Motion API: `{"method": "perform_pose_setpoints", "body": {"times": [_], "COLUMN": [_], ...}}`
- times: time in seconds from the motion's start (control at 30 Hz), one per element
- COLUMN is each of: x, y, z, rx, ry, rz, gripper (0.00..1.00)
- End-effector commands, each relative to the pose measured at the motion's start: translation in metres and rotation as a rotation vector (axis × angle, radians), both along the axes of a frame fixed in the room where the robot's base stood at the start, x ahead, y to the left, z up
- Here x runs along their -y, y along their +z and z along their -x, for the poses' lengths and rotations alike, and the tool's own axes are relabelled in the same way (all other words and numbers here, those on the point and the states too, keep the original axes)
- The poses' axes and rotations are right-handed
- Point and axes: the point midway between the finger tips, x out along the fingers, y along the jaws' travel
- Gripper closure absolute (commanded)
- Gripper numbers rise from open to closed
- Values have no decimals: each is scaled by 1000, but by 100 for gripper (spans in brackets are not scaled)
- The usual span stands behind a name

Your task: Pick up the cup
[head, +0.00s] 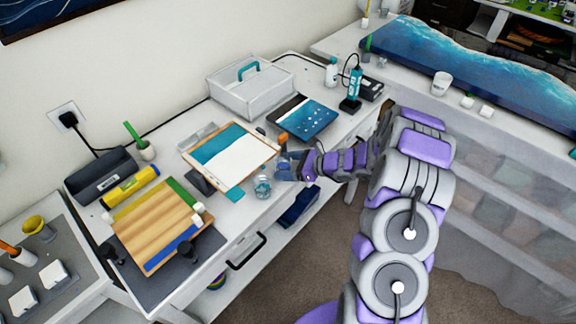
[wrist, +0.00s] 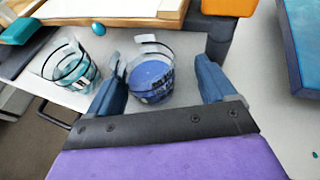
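A clear cup with blue-violet contents (wrist: 151,82) stands on the white tabletop in the wrist view. My gripper (wrist: 160,68) is open, with one blue finger on each side of this cup. The left finger looks very close to its wall, and a gap shows on the right; I cannot tell whether they touch. A second clear cup with teal in it (wrist: 68,66) stands to the left, outside the fingers; it also shows in the head view (head: 262,187). In the head view my gripper (head: 284,166) is low over the desk's front edge, and the cup between its fingers is not clear there.
A framed board with a teal and white picture (head: 232,155) lies behind the cups. An orange-topped item (wrist: 229,8) stands close beyond the right finger. A blue panel (head: 303,117) and a white caddy (head: 250,88) are farther back. The desk's front edge is close by.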

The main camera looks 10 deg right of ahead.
Motion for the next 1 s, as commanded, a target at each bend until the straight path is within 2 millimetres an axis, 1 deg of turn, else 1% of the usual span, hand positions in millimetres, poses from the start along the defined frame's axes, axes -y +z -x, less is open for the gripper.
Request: {"method": "perform_pose_setpoints", "body": {"times": [0.03,0.17,0.5,0.83,0.93,1.0], "x": [-4,-5,6,0,4,10], "y": [0,0,-1,2,7,14], "z": [0,1,0,1,4,7], "rx": [-1,-1,-2,-2,-2,-2], "ry": [2,3,1,2,2,1], "rz": [2,3,-6,1,1,0], "gripper": [22,34,67,67,67,67]}}
